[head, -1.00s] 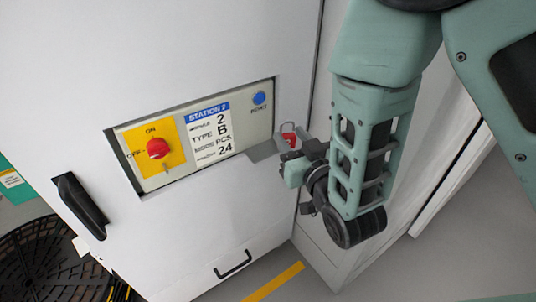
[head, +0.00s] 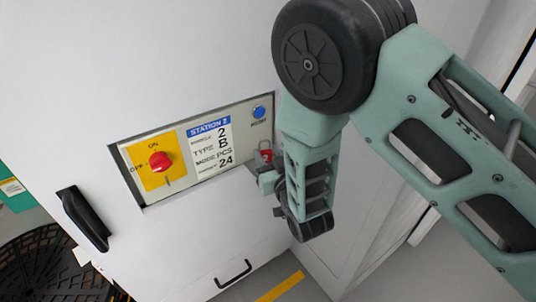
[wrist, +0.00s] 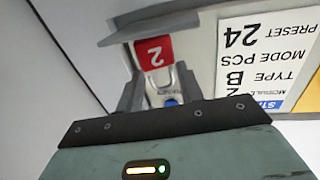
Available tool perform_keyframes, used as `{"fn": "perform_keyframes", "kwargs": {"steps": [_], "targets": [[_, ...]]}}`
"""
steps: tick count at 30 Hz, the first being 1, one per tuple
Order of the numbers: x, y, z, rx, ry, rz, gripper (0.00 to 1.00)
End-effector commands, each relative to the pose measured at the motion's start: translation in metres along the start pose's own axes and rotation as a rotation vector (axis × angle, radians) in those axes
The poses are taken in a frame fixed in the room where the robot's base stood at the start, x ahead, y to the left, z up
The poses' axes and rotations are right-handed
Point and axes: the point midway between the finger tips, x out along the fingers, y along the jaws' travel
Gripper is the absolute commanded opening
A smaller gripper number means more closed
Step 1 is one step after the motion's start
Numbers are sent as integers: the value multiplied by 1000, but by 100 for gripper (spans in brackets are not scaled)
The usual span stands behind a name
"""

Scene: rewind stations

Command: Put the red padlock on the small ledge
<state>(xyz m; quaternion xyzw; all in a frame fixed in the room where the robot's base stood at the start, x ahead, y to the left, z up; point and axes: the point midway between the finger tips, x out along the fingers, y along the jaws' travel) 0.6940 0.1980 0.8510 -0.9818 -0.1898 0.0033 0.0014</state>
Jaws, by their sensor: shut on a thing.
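The red padlock (head: 266,154) with a grey shackle and a white 2 on its body is upright at the lower right of the control panel. In the wrist view the padlock (wrist: 153,52) appears upside down, with its shackle between the two fingers. My gripper (wrist: 157,88) is shut on the padlock. In the head view my gripper (head: 268,180) is partly hidden by my arm. The small grey ledge (wrist: 165,22) sticks out by the panel's lower edge, close to the padlock's body. I cannot tell whether they touch. The ledge is mostly hidden in the head view.
The panel holds a red rotary switch (head: 160,161) on a yellow plate, a Station 2 label (head: 211,145) and a blue button (head: 259,112). A black handle (head: 83,218) is on the cabinet at left. A black basket-like reel (head: 50,270) stands at lower left.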

Motion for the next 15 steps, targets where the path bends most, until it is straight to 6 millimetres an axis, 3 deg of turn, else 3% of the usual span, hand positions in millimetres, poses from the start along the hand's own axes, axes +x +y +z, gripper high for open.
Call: {"fn": "perform_keyframes", "kwargs": {"steps": [13,14,15], "targets": [[3,-1,7,1,3,0,2],[3,-1,6,1,2,0,42],[3,-1,5,1,2,0,54]]}}
